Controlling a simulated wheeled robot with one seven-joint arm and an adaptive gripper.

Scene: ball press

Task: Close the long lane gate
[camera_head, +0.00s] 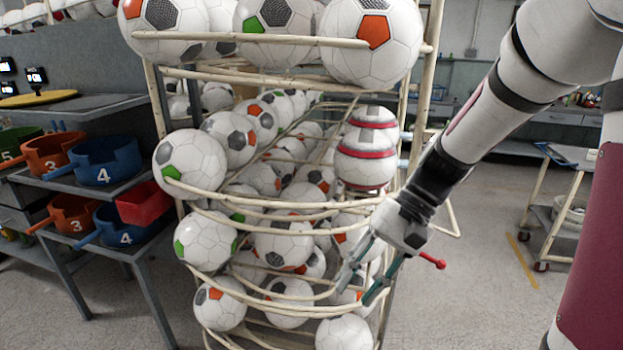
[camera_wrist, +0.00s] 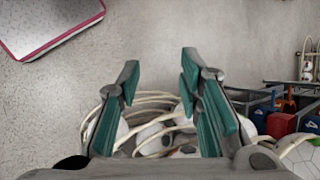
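A tall rack of cream-coloured rails (camera_head: 290,207) holds many footballs in the head view. I cannot tell which part of it is the long lane gate. A short rod with a red knob (camera_head: 432,260) sticks out to the right beside my gripper. My gripper (camera_head: 358,284) is in front of the rack's lower right side, pointing down and left. In the wrist view my gripper (camera_wrist: 160,82) has its teal fingers apart with nothing between the tips. Curved rails (camera_wrist: 152,98) and white balls show beyond and below the fingers. Whether a finger touches a rail is unclear.
Grey shelves on the left carry a blue bin (camera_head: 105,160), orange bins and a red bin (camera_head: 146,203). Balls with red bands (camera_head: 366,155) sit at the rack's right. A small trolley (camera_head: 565,215) stands far right.

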